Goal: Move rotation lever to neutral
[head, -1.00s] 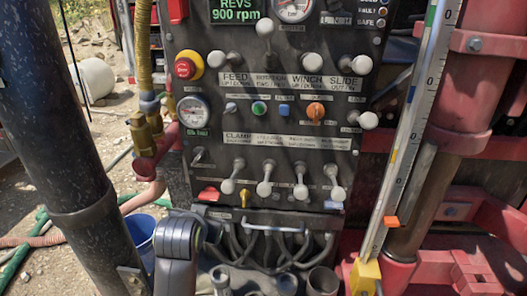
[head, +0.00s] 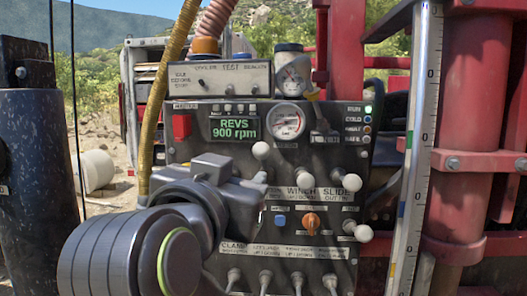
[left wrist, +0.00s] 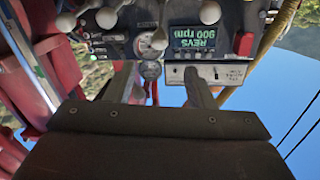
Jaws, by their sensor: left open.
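The rotation lever (head: 260,150) has a white round knob and stands raised on the upper dark panel, left of the winch lever (head: 303,174) and higher than it. My left gripper (head: 228,172) is in front of the panel's left part, just below and left of that knob, and covers the feed lever. In the left wrist view the left gripper (left wrist: 159,88) has its fingers apart with nothing between them. I cannot tell any contact with the lever. My right gripper is not in view.
The slide lever (head: 352,182) stands right of the winch lever. An orange knob (head: 311,221) sits lower on the panel. Several small levers line its bottom. A graduated rail (head: 415,150) and red frame stand at the right, a dark cylinder (head: 38,180) at the left.

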